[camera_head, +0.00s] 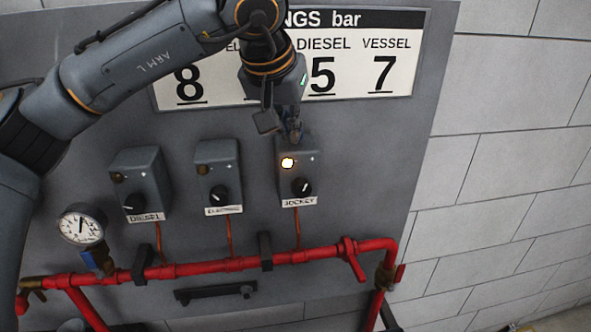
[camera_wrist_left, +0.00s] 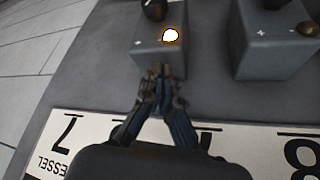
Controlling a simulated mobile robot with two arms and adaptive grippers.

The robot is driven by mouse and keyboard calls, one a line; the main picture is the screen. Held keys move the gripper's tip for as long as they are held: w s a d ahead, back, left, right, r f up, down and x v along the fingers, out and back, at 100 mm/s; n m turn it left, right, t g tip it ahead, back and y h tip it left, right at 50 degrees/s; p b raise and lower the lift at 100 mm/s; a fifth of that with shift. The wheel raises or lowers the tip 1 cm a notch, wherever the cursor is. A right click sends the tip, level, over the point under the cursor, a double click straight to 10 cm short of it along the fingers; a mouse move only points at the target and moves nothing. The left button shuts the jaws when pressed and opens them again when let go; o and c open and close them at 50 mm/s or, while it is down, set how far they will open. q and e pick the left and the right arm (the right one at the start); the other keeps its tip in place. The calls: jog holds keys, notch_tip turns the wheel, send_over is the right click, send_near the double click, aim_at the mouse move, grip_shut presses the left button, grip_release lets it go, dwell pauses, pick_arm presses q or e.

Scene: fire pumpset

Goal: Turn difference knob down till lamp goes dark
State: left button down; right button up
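The JOCKEY box (camera_head: 312,172) is the rightmost of three grey switch boxes on the panel. Its lamp (camera_head: 288,162) glows bright yellow-white, and it also shows lit in the left wrist view (camera_wrist_left: 170,35). A black knob (camera_head: 301,187) sits below the lamp; part of it shows at the top edge of the left wrist view (camera_wrist_left: 154,10). My left gripper (camera_head: 294,137) is at the top of the JOCKEY box, apart from the knob. My right gripper is in neither view.
The DIESEL box (camera_head: 143,178) and ELECTRIC box (camera_head: 218,172) stand to the left with dark lamps. A red pipe (camera_head: 210,267) runs below, with a gauge (camera_head: 82,224) at left. A white settings sign (camera_head: 405,60) is above the boxes.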

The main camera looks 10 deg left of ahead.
pick_arm(q)
jog(key=shift+s+d, duration=0.1)
notch_tip(320, 180, up, 6)
jog(key=p, duration=0.5)
jog(key=shift+s, duration=0.15)
